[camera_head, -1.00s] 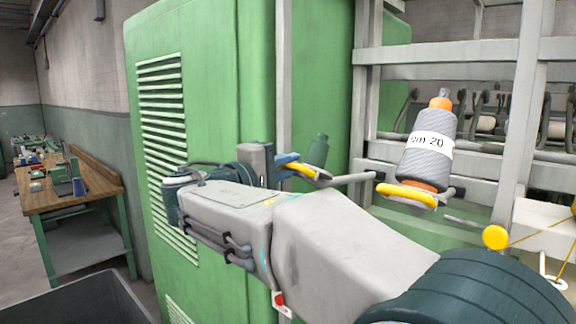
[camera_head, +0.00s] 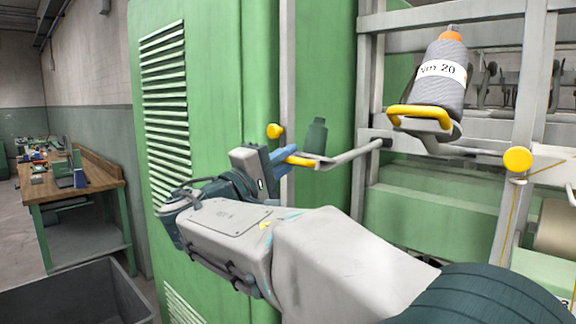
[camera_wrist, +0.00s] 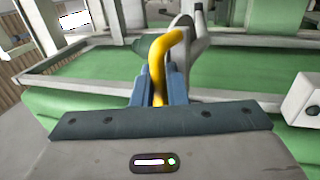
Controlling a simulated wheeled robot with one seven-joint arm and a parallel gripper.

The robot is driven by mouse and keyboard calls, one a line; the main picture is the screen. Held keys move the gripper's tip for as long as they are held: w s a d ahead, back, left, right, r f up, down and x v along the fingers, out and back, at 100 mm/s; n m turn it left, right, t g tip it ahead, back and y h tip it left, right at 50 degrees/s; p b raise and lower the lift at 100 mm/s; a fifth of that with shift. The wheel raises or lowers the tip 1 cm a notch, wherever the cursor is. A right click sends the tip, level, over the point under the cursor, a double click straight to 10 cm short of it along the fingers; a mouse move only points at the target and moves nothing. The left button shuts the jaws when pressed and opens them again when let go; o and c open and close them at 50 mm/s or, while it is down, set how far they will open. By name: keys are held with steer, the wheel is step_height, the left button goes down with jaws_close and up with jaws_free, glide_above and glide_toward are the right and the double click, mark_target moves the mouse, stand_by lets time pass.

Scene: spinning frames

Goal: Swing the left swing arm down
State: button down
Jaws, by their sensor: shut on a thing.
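The left swing arm (camera_head: 352,154) is a grey bar with a yellow handle (camera_head: 300,161) at its left end. It slopes down to the left from its joint at the frame. A dark green bobbin (camera_head: 317,136) shows above its left end. My gripper (camera_head: 283,160) is shut on the yellow handle, its blue fingers on either side. In the wrist view the bent yellow handle (camera_wrist: 160,60) runs up from between the fingers (camera_wrist: 162,85) to the grey swing arm (camera_wrist: 194,48). The handle's lower part is hidden by the gripper.
The right swing arm's yellow handle (camera_head: 420,112) sits under a large grey bobbin (camera_head: 447,75). A yellow knob (camera_head: 517,160) stands at the right. The green cabinet (camera_head: 225,110) is close behind my arm. A dark bin (camera_head: 75,290) and a workbench (camera_head: 95,185) are at left.

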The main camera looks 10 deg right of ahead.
step_height(320, 180, down, 11)
steer(key=d+b, duration=0.1)
steer(key=b, duration=0.8)
steer(key=shift+w+b, duration=0.3)
steer(key=c, duration=1.8)
jaws_free()
steer(key=b+v, duration=0.1)
steer(key=v, duration=1.2)
steer(key=shift+s+a+f, duration=0.1)
steer(key=shift+a+f, duration=0.15)
steer(key=shift+a, duration=0.05)
